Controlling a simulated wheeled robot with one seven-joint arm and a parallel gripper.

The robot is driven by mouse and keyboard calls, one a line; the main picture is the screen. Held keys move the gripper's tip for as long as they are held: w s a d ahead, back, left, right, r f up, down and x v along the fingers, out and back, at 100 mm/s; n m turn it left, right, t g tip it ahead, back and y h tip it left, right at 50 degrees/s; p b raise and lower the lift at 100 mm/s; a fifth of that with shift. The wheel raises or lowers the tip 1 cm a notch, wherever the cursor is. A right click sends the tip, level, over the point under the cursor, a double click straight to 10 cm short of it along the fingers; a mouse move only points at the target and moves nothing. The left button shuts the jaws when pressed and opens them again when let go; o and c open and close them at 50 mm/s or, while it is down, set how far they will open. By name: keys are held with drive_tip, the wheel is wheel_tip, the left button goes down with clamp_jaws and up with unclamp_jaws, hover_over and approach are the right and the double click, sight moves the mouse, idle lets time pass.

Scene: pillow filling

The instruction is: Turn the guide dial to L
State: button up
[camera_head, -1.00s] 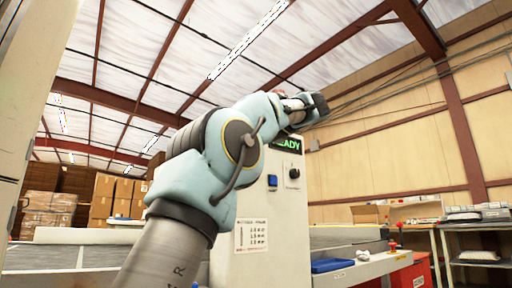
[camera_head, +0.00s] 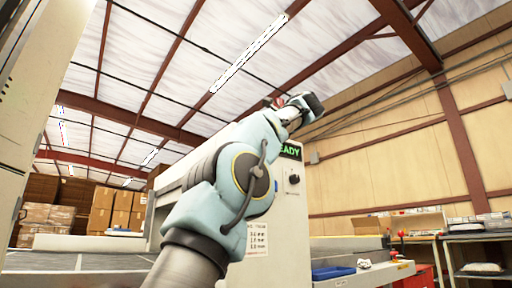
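A dark round dial (camera_head: 294,179) is on the front of the white machine cabinet (camera_head: 290,215), below a green display (camera_head: 290,151) on which "EADY" can be read. The dial's markings are too small to read, so I cannot tell its setting. My gripper (camera_head: 314,104) is raised above the display and the dial, clear of the dial in the picture. It is small and seen from behind the arm, so its finger opening is unclear. My arm covers the left part of the cabinet front.
A printed label (camera_head: 257,240) is low on the cabinet. A blue tray (camera_head: 333,272) lies on a ledge to the right, with a red bin (camera_head: 413,279) beyond it. Shelves (camera_head: 478,250) stand at the far right. Stacked cartons (camera_head: 112,207) are at the back left.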

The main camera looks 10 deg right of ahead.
idle(0.3)
drive_tip(key=o, duration=1.4)
drive_tip(key=v, duration=1)
drive_tip(key=shift+s+d+p, duration=0.15)
drive_tip(key=shift+s+p, duration=0.2)
